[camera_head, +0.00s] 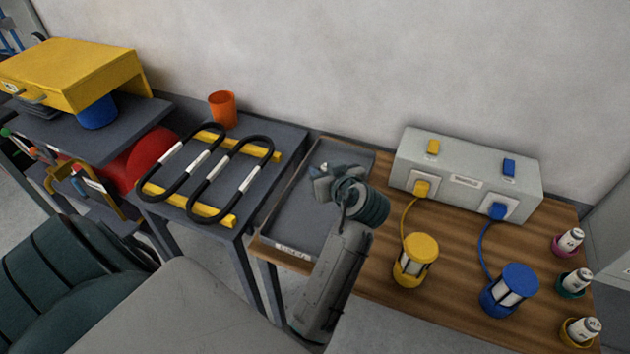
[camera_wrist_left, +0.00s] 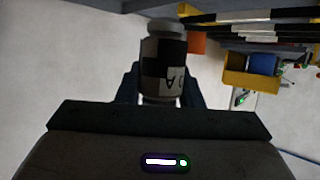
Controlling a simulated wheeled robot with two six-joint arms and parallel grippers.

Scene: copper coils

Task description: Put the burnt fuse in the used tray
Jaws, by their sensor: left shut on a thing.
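My left gripper (camera_head: 338,184) is above the shallow grey tray (camera_head: 283,222) on the wooden table. In the head view the held fuse is mostly hidden by the gripper. The tray has a pale label on its front edge, too small to read, and its visible floor is bare. My right gripper is not in view.
A grey box (camera_head: 464,180) is cabled to a yellow lamp (camera_head: 415,260) and a blue lamp (camera_head: 509,291). Three pale fuses stand in coloured holders (camera_head: 574,284) at the right. Black loops (camera_head: 232,178) lie on yellow bars left of the tray, near an orange cup (camera_head: 222,109).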

